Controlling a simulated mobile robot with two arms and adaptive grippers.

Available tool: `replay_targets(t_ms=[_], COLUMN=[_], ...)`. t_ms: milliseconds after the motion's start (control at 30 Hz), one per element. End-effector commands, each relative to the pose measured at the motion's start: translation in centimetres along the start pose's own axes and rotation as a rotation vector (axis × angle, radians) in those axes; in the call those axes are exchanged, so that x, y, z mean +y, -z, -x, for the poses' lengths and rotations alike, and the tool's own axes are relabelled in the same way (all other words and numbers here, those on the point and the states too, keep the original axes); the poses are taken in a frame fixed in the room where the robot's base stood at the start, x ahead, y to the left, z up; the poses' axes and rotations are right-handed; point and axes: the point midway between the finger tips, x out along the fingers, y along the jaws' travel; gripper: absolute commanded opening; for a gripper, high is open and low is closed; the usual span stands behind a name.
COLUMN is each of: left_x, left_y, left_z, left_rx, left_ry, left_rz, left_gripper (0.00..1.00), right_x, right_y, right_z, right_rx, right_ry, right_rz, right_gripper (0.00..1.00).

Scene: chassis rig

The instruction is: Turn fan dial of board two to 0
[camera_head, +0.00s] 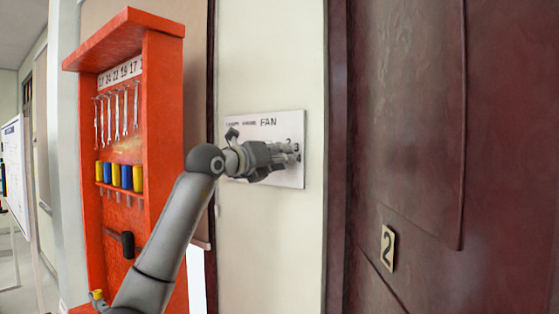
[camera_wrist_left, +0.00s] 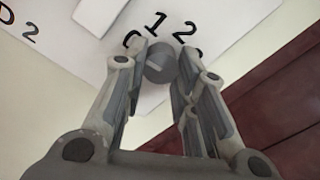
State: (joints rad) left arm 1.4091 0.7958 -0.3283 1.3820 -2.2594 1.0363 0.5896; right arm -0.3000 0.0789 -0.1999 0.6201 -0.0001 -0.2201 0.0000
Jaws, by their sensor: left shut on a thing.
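The white board (camera_head: 292,119) with the word FAN hangs on the cream wall. My left gripper (camera_head: 291,152) reaches its right part and hides the dial there in the head view. In the left wrist view the grey round fan dial (camera_wrist_left: 160,62) sits between my two fingertips, which are shut on its sides. A pale line marks the dial's face. The printed digits 1 and 2 show above it, and another digit at its upper left is partly hidden by a finger. I cannot tell exactly which digit the line points to. My right gripper is out of view.
A dark red door (camera_head: 420,100) with a number 2 plate (camera_head: 388,248) stands right of the board. An orange tool rack (camera_head: 165,110) with hanging wrenches and yellow and blue items stands to the left. A whiteboard (camera_head: 15,170) is at far left.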

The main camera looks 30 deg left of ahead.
Motion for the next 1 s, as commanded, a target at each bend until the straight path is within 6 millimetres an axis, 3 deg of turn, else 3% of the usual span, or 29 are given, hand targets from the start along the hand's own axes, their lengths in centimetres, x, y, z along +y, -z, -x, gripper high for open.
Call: replay_targets(t_ms=[633,667,800,1000], left_x=[0.13,0.13,0.10,0.04], left_y=[0.45,0.45,0.35,0.18], left_z=[-0.15,-0.15,-0.12,-0.06], left_rx=[0.011,0.011,0.009,0.005], left_ry=[-0.004,-0.004,-0.003,-0.002], left_rz=[0.051,0.051,0.050,0.050], left_gripper=[0.02,0.29,0.47,0.48], right_x=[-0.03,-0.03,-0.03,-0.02], right_y=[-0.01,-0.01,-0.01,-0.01], right_z=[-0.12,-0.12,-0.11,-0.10], right_rx=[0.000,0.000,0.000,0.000], right_ry=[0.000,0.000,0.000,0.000], right_rz=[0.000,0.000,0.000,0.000], right_gripper=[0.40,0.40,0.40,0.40])
